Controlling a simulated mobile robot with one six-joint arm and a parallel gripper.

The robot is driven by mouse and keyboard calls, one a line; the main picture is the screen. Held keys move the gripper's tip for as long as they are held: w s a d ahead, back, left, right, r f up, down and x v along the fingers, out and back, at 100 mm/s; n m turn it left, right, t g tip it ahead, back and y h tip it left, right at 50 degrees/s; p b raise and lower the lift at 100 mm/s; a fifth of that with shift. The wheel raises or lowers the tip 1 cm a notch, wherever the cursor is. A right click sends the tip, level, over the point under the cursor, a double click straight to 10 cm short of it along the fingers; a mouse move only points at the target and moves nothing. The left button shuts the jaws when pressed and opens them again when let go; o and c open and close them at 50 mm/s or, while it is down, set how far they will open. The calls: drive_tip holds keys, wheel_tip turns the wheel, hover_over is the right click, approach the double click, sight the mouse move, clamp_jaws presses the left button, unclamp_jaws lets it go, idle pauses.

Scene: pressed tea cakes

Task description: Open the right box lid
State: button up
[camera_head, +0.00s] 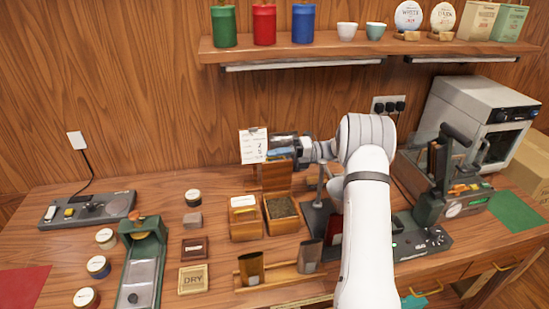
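Two small wooden boxes stand side by side at the middle of the counter. The left box (245,226) has a pale label on its top and looks closed. The right box (283,226) is open at the top, with dark loose contents showing. A wooden panel (274,177), seemingly its lid, stands upright behind it. My gripper (281,152) is at the upper edge of this panel, coming from the right. The fingertips are small and partly hidden, so I cannot tell whether they touch or hold the panel.
A white card (253,146) stands left of my gripper. A dark machine (423,240) and a grey oven (482,112) are at right. A shelf (300,50) with canisters hangs above.

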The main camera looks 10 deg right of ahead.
drive_tip(key=shift+c, duration=0.4)
clamp_jaws()
